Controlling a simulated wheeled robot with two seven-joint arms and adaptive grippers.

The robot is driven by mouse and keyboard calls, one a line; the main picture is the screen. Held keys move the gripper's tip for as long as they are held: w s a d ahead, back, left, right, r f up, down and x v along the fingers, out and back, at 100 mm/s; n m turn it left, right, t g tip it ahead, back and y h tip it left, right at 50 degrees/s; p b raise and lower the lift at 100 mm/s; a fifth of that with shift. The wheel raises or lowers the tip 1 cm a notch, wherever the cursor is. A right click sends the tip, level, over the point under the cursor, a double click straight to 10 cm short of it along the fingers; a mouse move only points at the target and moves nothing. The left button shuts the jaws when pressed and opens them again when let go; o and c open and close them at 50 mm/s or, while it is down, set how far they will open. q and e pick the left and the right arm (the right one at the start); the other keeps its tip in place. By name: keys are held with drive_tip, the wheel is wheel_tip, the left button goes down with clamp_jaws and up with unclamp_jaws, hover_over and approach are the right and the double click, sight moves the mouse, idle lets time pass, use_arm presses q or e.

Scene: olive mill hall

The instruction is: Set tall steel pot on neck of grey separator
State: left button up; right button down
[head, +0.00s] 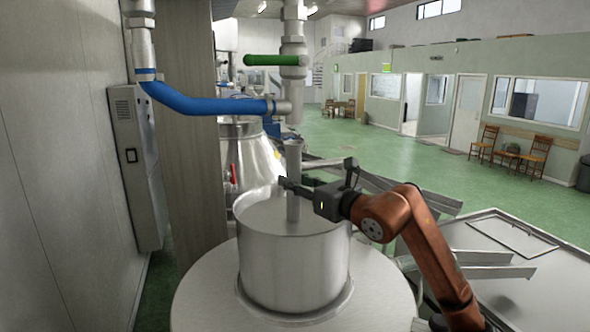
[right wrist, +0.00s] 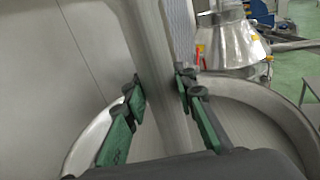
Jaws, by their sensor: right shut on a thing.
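The tall steel pot (head: 294,162), a narrow upright column with a slightly flared top, is in the middle of the head view. My right gripper (head: 294,186) reaches in from the right and is shut on it at about mid-height. In the right wrist view the green-padded fingers lie on both sides of the pot (right wrist: 158,55). The grey separator (head: 210,300) has a wide round body with a broad steel neck (head: 293,265). The pot's lower end is over the inside of the neck's rim; I cannot tell whether it touches. My left gripper is out of view.
A blue pipe (head: 200,103) and a green-handled valve (head: 275,60) hang behind and above the pot. A conical steel vessel (head: 258,158) stands behind the separator. A wall and grey cabinet (head: 135,160) close off the left. Metal rails and a pale platform (head: 530,290) lie right.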

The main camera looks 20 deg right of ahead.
drive_tip(key=shift+s+r, duration=0.15)
drive_tip(key=shift+f, duration=0.25)
drive_tip(key=c, duration=2)
unclamp_jaws()
drive_tip(key=shift+f, duration=0.2)
drive_tip(key=o, duration=0.4)
drive_tip(key=shift+r, duration=0.1)
